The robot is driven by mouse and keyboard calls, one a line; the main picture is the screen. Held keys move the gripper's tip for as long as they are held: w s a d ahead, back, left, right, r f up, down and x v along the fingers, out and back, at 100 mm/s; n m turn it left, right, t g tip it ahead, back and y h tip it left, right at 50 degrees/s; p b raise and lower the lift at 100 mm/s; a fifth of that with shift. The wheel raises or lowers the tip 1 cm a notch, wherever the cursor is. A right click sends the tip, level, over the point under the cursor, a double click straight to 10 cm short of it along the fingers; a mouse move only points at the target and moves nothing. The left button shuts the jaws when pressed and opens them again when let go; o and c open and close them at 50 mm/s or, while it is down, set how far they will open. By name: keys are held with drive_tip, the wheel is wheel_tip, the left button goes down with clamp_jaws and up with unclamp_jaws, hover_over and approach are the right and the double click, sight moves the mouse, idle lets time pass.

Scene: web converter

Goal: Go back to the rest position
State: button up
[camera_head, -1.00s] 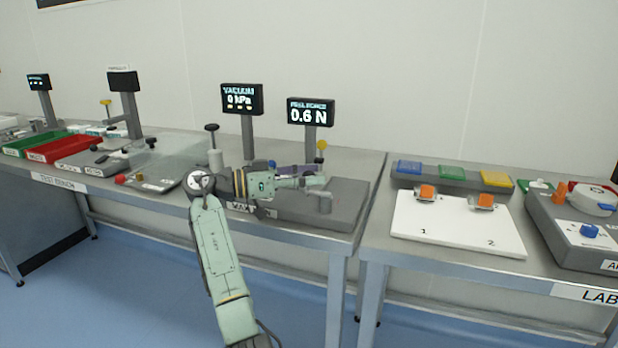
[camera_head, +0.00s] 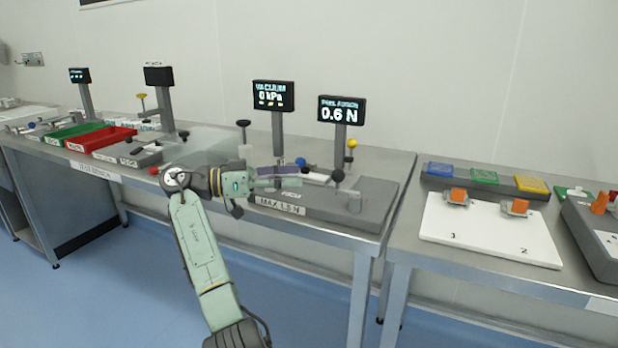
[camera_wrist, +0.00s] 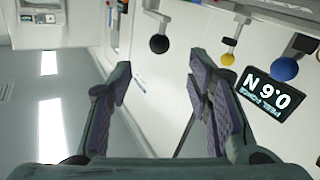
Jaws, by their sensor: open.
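My gripper (camera_head: 278,181) is at the end of my pale green arm, low over the test bench (camera_head: 214,182) and in front of the grey peel force fixture (camera_head: 372,197). In the wrist view, my gripper (camera_wrist: 160,95) has its two purple-padded fingers spread apart with nothing between them. Beyond the fingers the wrist view shows a black ball knob (camera_wrist: 159,44), a blue ball knob (camera_wrist: 285,69) and a yellow knob (camera_wrist: 227,59). The peel force display (camera_head: 341,110) reads 0.6 N. Part of the fixture is hidden behind my gripper.
The vacuum display (camera_head: 273,96) reads 0 kPa. Red (camera_head: 101,139) and green (camera_head: 76,131) trays stand at the left. A second table at the right carries a white board (camera_head: 490,231) with two orange-topped pieces. Blue floor (camera_head: 120,270) is open in front of the benches.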

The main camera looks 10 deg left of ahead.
drive_tip(key=shift+s+a, duration=0.1)
drive_tip(key=shift+a, duration=0.25)
